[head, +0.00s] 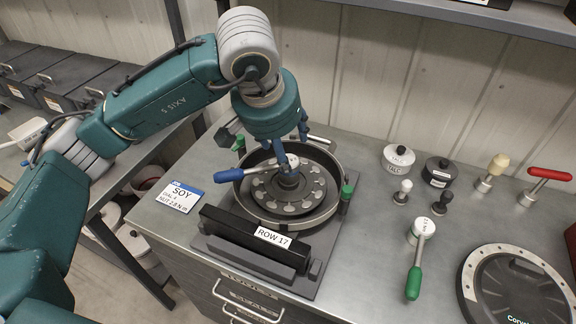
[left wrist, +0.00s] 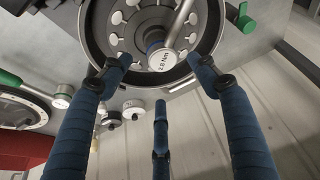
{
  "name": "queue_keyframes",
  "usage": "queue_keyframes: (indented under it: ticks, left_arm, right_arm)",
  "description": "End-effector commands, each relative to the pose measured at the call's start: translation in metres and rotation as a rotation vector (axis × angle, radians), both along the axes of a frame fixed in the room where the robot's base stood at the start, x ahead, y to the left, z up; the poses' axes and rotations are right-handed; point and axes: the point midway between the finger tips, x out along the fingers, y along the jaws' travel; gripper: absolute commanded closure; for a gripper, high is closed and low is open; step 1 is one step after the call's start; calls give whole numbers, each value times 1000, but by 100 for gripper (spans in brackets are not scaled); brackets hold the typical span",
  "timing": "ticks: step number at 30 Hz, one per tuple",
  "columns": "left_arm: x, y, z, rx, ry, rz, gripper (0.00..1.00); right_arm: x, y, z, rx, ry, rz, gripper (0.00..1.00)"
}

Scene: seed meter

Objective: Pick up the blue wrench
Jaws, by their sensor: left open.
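The blue wrench (head: 228,175) lies across the round seed meter (head: 337,205). Its blue handle points left past the rim, and its head is over the hub in the middle. In the left wrist view its round white head (left wrist: 163,60), marked 2.8 Nm, and its metal shaft (left wrist: 181,20) show; the handle is out of that picture. My left gripper (head: 272,150) is above the meter, near the wrench head. Its blue fingers (left wrist: 158,80) are spread and hold nothing. Whether a finger touches the wrench I cannot tell. My right gripper is not in view.
A black ROW 17 block (head: 230,228) stands in front of the meter. A SOY card (head: 180,196) lies to its left. On the right are a green-handled wrench (head: 414,282), a red-handled tool (head: 549,174), several knobs and weights, and a black disc (head: 515,285).

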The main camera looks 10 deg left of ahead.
Motion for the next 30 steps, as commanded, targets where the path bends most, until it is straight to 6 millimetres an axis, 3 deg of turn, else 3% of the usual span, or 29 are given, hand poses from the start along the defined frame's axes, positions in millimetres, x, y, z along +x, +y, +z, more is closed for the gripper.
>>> queue_keyframes:
  ticks: [4,8,14,18,26,30]
  left_arm:
    - [6,-1,-15,-1,2,1,40]
    - [9,-1,-22,-2,2,2,40]
    - [17,2,-48,-1,6,3,40]
    - [24,0,-64,-2,2,2,40]
    - [26,0,-68,-1,-1,3,40]
    - [26,0,-68,-1,-1,3,63]
  right_arm:
    - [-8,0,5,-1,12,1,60]
    - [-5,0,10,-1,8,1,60]
    - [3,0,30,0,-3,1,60]
    - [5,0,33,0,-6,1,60]
    - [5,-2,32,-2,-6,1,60]
    - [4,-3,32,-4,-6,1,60]
